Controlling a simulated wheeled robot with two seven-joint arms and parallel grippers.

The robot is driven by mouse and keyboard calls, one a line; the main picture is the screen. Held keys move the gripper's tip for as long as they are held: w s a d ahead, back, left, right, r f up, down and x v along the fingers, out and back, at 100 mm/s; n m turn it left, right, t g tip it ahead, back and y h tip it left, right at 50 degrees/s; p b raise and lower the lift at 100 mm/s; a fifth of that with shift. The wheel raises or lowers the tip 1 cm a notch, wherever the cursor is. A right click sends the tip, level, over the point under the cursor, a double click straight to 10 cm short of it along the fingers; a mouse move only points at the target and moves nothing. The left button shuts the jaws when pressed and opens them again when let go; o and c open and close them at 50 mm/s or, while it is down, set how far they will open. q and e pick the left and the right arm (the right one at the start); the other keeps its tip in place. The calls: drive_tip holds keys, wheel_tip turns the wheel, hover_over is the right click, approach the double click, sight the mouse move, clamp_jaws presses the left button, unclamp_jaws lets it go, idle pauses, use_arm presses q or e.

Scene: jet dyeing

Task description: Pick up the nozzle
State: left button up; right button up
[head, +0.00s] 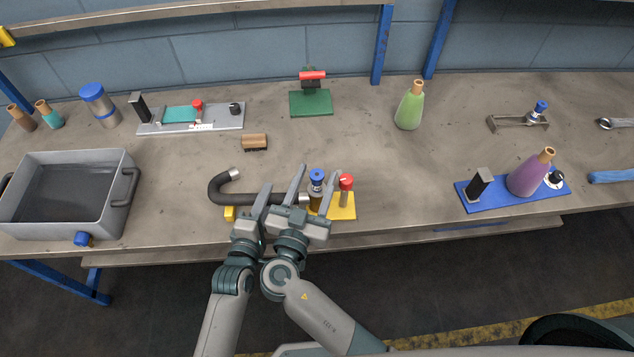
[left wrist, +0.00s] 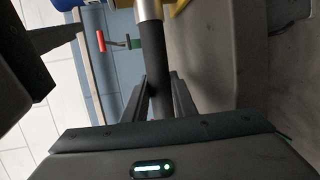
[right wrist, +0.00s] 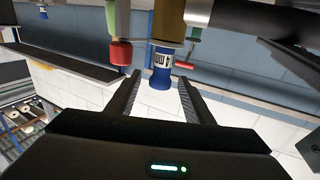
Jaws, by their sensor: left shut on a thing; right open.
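A small upright piece with a blue cap, white label band and brown body, apparently the nozzle (head: 316,178), stands at the yellow block (head: 343,208) near the table's front edge. It also shows between the fingers in the right wrist view (right wrist: 161,70). My right gripper (head: 318,171) is open, with a finger on each side of it; contact is not clear. My left gripper (head: 267,188) is shut on the black curved hose (head: 215,190), close to its metal end. That hose stands between the fingers in the left wrist view (left wrist: 161,95). The nozzle's base is partly hidden by my right gripper.
A red-knobbed post (head: 346,183) stands close right of the nozzle. A wooden brush (head: 255,142) lies behind the hose. A grey basin (head: 70,195) stands left, a blue plate (head: 512,192) with a purple bottle (head: 530,172) right. The table centre-right is clear.

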drive_tip(key=shift+w, duration=0.1)
drive_tip(key=x, duration=0.5)
idle(0.5)
drive_tip(key=c, duration=1.1)
drive_tip(key=shift+r, duration=0.1)
drive_tip(key=shift+c, duration=0.2)
wheel_tip(320, 180, up, 10)
use_arm(q)
drive_tip(key=o, duration=1.2)
drive_tip(key=shift+c, duration=0.2)
